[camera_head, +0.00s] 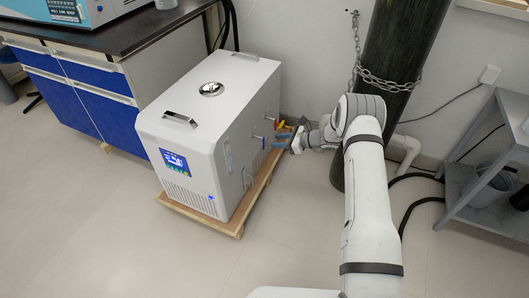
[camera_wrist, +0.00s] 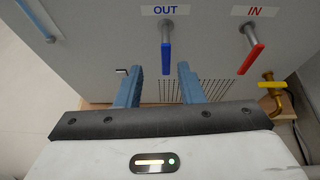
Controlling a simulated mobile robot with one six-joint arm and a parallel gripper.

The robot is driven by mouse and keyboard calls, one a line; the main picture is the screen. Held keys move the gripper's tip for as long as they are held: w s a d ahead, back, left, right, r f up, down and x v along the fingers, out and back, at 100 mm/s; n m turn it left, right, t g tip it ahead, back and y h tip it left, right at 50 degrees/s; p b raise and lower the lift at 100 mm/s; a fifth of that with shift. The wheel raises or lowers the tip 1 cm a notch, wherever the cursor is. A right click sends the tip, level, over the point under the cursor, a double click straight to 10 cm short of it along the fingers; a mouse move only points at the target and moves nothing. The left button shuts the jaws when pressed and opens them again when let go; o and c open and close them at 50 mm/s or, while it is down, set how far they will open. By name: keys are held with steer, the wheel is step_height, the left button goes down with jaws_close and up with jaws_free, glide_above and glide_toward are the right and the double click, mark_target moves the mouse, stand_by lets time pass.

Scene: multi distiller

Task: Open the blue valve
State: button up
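The white distiller unit (camera_head: 183,150) stands on the floor on a low wooden pallet. In the wrist view its side panel carries a blue valve handle (camera_wrist: 167,58) under the label OUT. The handle points downward in the picture. My gripper (camera_wrist: 157,75) is open, with one blue-grey finger on each side of the blue handle in the picture. I see a gap between the handle and each finger; how deep the handle sits between them I cannot tell. In the head view my gripper (camera_head: 284,140) is beside the unit's right side.
A red valve handle (camera_wrist: 251,59) under the label IN sits right of the blue one, with a yellow valve (camera_wrist: 271,85) beyond. A dark cylinder (camera_head: 400,45) with a chain stands behind my arm. A grey shelf (camera_head: 478,185) is at right.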

mark_target(264, 144)
steer(key=shift+m+t, duration=0.3)
steer(key=shift+m, duration=0.2)
steer(key=a+f, duration=0.1)
steer(key=w+a+f+b, duration=0.1)
steer(key=a+f, duration=0.1)
steer(key=w+a+f+b, duration=0.1)
steer(key=a+f, duration=0.1)
steer(key=shift+w+a+f, duration=0.2)
steer(key=shift+w, duration=0.05)
steer(key=shift+w+a+f+b, duration=0.15)
steer(key=shift+w+a+b, duration=0.15)
steer(key=shift+a, duration=0.35)
steer(key=shift+c, duration=0.4)
jaws_close()
steer(key=shift+s+d, duration=0.1)
